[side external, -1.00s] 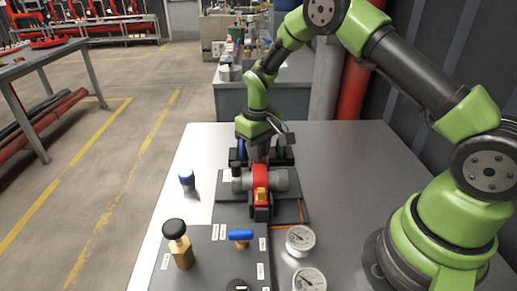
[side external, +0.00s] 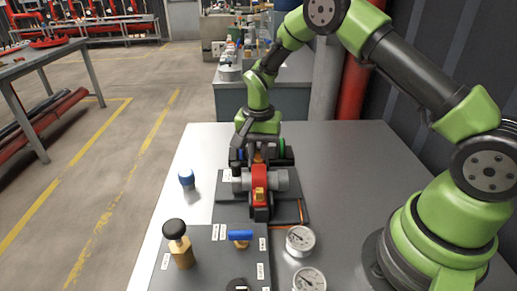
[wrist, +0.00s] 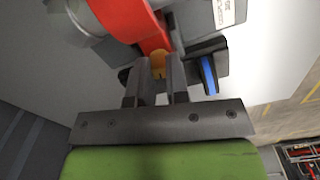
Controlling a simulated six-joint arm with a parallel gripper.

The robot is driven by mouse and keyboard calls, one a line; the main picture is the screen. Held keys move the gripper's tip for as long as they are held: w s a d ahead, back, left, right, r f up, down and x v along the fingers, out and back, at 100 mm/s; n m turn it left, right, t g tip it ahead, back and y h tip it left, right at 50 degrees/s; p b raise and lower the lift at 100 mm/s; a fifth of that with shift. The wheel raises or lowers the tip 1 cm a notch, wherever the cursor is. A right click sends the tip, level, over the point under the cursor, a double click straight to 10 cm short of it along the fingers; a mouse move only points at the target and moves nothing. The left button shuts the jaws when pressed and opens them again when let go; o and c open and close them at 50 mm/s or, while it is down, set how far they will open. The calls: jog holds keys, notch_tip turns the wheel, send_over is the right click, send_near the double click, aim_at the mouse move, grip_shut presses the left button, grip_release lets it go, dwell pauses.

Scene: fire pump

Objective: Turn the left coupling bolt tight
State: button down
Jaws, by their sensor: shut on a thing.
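The red coupling (side external: 260,174) sits around a grey pipe on a dark base plate (side external: 229,211) on the table. A brass bolt (side external: 260,194) shows on its near side. My gripper (side external: 258,155) points down just behind the coupling, at its far side. In the wrist view the red coupling (wrist: 146,25) is above the fingers. My gripper (wrist: 159,68) is shut there on a brass bolt (wrist: 158,63), gripped between the fingertips beside the coupling. Most of that bolt is hidden by the fingers.
A blue-capped part (side external: 187,179) stands left of the plate. In front are a black-knobbed brass valve (side external: 178,245), a blue-handled valve (side external: 241,236) and two gauges (side external: 300,240). Black parts with blue and green rings (side external: 282,148) flank my gripper closely.

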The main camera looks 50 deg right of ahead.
aim_at(259, 152)
jog(key=m, duration=0.4)
jog(key=shift+m, duration=2.2)
jog(key=c, duration=1.4)
grip_release()
jog(key=shift+r, duration=0.1)
notch_tip(259, 152, up, 10)
jog(key=shift+f, duration=0.1)
